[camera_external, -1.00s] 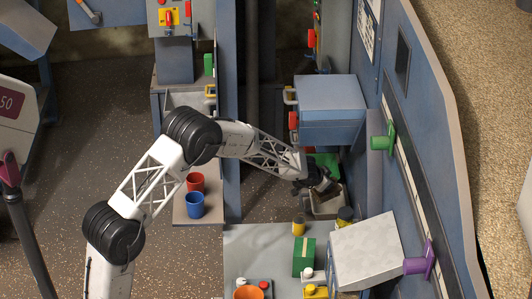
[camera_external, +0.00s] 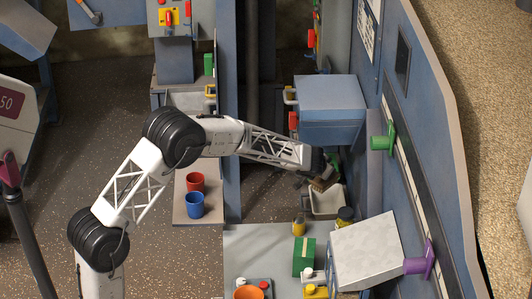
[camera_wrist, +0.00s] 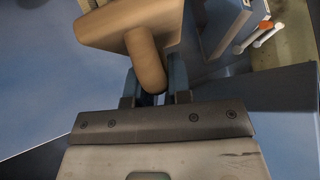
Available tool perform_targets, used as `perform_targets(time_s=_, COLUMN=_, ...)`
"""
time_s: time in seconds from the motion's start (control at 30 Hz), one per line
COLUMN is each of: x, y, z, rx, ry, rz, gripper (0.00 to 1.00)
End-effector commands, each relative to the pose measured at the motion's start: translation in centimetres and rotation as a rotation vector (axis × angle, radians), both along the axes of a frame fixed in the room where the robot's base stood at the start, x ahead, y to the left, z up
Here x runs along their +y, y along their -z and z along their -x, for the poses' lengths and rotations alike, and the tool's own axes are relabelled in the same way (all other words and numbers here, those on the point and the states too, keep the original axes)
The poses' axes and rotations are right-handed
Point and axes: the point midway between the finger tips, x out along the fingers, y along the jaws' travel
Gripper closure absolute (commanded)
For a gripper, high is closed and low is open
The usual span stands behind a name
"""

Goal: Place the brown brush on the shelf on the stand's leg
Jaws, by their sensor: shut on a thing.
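A bench (camera_external: 245,240) with a green box (camera_external: 304,257), a yellow jar (camera_external: 299,226) and an orange bowl (camera_external: 249,293) is at the front.

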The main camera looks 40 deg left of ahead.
Motion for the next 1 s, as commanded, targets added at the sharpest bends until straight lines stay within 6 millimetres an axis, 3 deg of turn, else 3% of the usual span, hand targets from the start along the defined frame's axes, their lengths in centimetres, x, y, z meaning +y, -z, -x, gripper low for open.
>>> perform_targets(time_s=0.03, x=0.1, y=-1.5, z=1.1, rx=-0.004, ry=-0.023, rz=-0.001, gripper=1.0)
perform_targets(time_s=0.5, x=2.5, y=-12.4, z=14.7, rx=-0.019, ry=-0.301, rz=-0.006, gripper=1.0)
perform_targets(time_s=1.0, x=5.9, y=-21.8, z=31.1, rx=-0.024, ry=-0.551, rz=-0.007, gripper=1.0)
